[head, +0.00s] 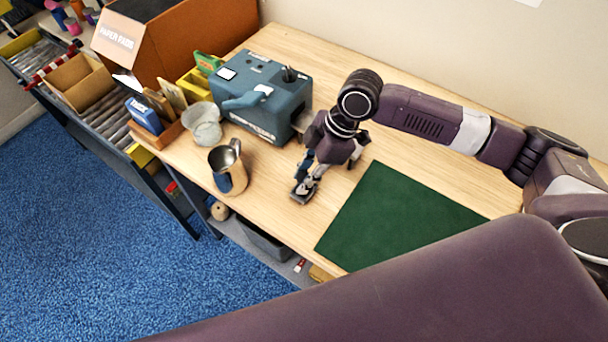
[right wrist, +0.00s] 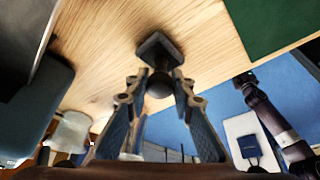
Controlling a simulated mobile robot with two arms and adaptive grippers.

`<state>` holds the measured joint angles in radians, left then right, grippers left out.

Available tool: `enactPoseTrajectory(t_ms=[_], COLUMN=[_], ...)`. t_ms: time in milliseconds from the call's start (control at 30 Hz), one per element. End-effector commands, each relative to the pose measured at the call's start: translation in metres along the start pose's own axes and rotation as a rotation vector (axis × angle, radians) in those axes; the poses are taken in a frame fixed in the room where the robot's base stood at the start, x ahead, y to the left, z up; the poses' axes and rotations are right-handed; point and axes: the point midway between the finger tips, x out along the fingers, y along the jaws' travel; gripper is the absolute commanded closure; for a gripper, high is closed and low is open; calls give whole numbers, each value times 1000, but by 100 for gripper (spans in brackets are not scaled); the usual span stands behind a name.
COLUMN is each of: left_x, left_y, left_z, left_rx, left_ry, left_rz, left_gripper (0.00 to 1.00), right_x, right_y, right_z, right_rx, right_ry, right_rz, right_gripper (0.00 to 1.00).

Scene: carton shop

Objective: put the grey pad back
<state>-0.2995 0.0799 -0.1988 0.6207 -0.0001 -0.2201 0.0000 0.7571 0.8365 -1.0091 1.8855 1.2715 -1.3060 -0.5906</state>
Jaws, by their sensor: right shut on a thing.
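The grey pad is a small dark square plate (head: 303,193) with a round black knob, which shows in the right wrist view (right wrist: 158,47). My right gripper (head: 313,176) points down at the table's front part, left of the green mat. Its fingers are shut on the pad's knob, with the plate beyond the fingertips. The plate is at or just above the wooden tabletop; I cannot tell whether it touches. The fingers partly hide the knob. My left gripper is in neither view.
A green mat (head: 400,217) lies right of the gripper. A blue-grey machine (head: 262,98) stands behind left. A metal jug (head: 229,170) and a glass bowl (head: 203,125) stand to the left, near the front edge. Cartons and an orange-brown box (head: 190,45) fill the far left.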

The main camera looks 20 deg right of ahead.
Motion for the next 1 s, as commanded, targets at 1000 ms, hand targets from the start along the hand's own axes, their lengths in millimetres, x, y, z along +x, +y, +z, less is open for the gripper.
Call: enactPoseTrajectory(t_ms=[1000], left_x=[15], left_y=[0], left_z=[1], left_rx=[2], left_ry=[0], left_rz=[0], left_gripper=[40], right_x=[-49], right_y=[1], right_z=[1], right_rx=[-2], right_ry=[0], right_rz=[5], right_gripper=[60])
